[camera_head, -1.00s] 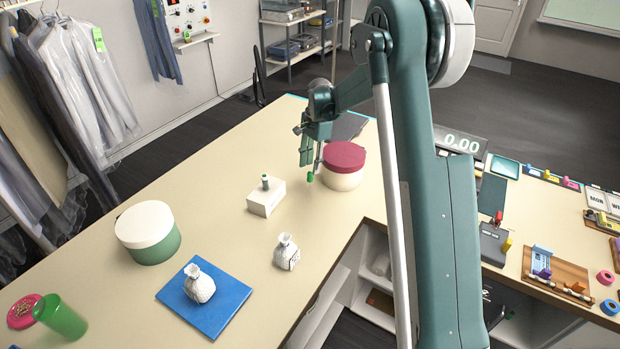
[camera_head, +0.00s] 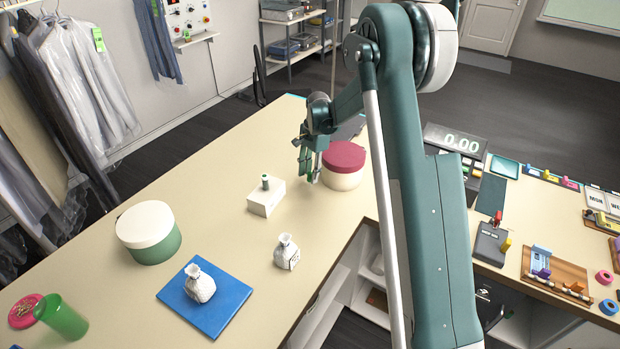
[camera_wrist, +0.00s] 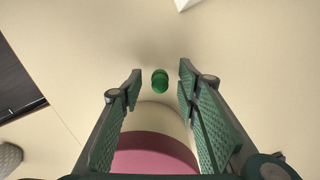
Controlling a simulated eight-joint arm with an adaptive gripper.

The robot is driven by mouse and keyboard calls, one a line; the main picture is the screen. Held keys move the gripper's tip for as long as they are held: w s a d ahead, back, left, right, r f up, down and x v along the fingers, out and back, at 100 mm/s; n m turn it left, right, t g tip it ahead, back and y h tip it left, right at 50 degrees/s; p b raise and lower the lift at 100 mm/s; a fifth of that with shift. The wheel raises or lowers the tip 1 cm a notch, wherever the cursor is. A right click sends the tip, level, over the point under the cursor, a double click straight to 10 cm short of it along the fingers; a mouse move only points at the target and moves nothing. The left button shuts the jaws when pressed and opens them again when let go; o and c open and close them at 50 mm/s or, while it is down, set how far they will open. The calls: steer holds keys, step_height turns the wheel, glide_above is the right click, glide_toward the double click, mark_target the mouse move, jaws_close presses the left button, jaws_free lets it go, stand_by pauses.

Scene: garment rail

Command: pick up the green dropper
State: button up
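A small green, rounded piece, which looks like the green dropper (camera_wrist: 160,80), shows in the wrist view beside the round box with the pink lid. My gripper (camera_wrist: 160,74) is open, with one finger on each side of the green piece and a visible gap to both. In the head view my gripper (camera_head: 309,174) points down, low over the table just left of the pink-lidded box (camera_head: 343,160). There the fingers mostly hide the green piece.
A white crumpled vase (camera_head: 286,252) stands nearer, and another (camera_head: 199,284) is on a blue mat (camera_head: 230,310). The pink-lidded box is very close to my fingers.

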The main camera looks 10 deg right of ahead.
steer(key=shift+c, duration=0.6)
steer(key=c, duration=0.7)
steer(key=shift+o, duration=0.2)
steer(key=shift+r, duration=0.15)
steer(key=shift+r, duration=4.9)
steer(key=shift+c, duration=0.4)
